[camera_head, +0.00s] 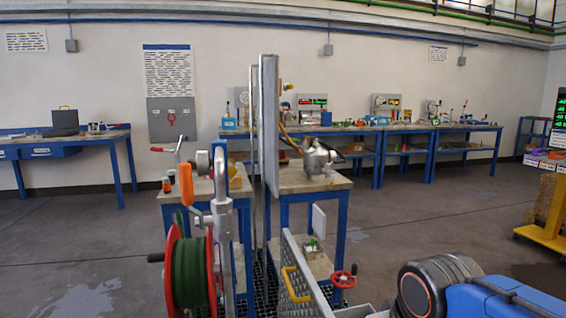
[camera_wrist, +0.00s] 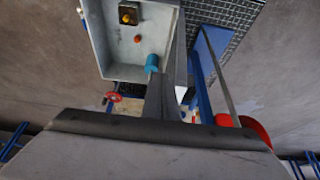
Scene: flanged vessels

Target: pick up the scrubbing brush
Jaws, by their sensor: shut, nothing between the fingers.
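I cannot make out a scrubbing brush in either view. Small green and white items (camera_head: 312,246) lie on the lower shelf of the right-hand middle bench, too small to identify. My gripper (camera_wrist: 160,125) fills the bottom of the wrist view as a grey body with a dark front edge. It is shut and nothing shows held in it. The gripper is not seen in the head view, where only my blue arm shows at lower right.
A tall grey panel (camera_head: 269,125) stands between two benches. A hose reel (camera_head: 190,270) is in front, beside a perforated panel with a yellow handle (camera_head: 296,284) and a red handwheel (camera_head: 343,277). A metal vessel (camera_head: 318,158) sits on the right bench. Open floor lies right.

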